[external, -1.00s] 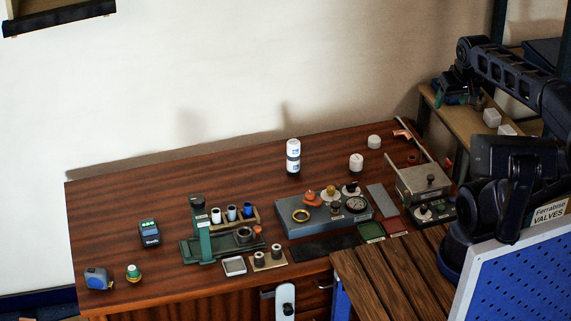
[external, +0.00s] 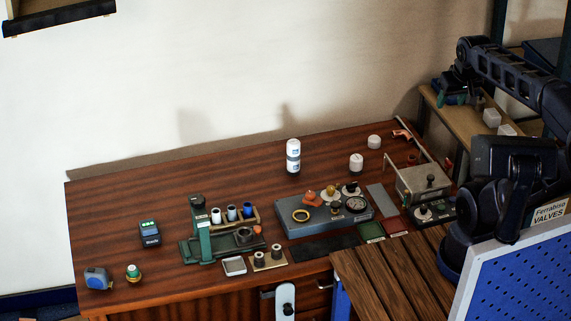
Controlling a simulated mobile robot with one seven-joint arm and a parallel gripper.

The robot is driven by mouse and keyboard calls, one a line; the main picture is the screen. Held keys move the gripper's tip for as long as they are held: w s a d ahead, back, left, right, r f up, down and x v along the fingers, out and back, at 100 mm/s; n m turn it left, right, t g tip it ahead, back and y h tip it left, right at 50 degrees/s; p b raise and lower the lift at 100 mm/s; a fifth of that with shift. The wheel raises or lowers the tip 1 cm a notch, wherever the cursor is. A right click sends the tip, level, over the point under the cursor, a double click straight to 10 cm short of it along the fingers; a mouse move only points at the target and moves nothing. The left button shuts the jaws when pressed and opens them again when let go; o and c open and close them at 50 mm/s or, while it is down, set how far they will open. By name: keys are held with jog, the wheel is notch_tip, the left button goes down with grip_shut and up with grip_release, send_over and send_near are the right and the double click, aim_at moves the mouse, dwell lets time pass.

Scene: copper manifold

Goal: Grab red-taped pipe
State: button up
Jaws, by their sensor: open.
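No pipe with clear red tape can be made out at this size. A copper-coloured bent piece (external: 403,133) lies at the far right corner of the wooden bench. A small reddish piece (external: 412,159) lies nearer, left of a grey metal box. My arm reaches up from the right and bends down at the back right. My gripper (external: 450,92) hangs at its end, dark and small, by the wooden shelf and above and right of the copper piece. It is open, and nothing shows held in it. Its fingertips are hard to make out.
The grey metal box (external: 422,183) with a long rod stands at the bench's right. White blocks (external: 492,117) sit on the shelf (external: 470,122). A grey fixture (external: 290,220) with fittings and a green press (external: 203,235) fill the bench's middle. The bench's back left is clear.

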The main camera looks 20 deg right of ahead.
jog(key=shift+w, duration=0.1)
jog(key=n+g, duration=0.5)
jog(key=n, duration=1.5)
send_over(412, 157)
jog(key=f, duration=3.6)
jog(key=shift+w+a, duration=0.1)
jog(key=shift+a, duration=0.25)
jog(key=shift+w+f+n, duration=0.1)
jog(key=shift+f+n, duration=0.2)
jog(key=shift+f, duration=0.35)
notch_tip(412, 157, down, 5)
jog(key=shift+d+f, duration=0.1)
jog(key=shift+f, duration=0.05)
jog(key=shift+s+d+f, duration=0.1)
jog(key=shift+d+f, duration=0.05)
jog(key=shift+f, duration=1.2)
jog(key=shift+s+d+f, duration=0.1)
jog(key=shift+d+f, duration=0.05)
jog(key=shift+f, duration=1.2)
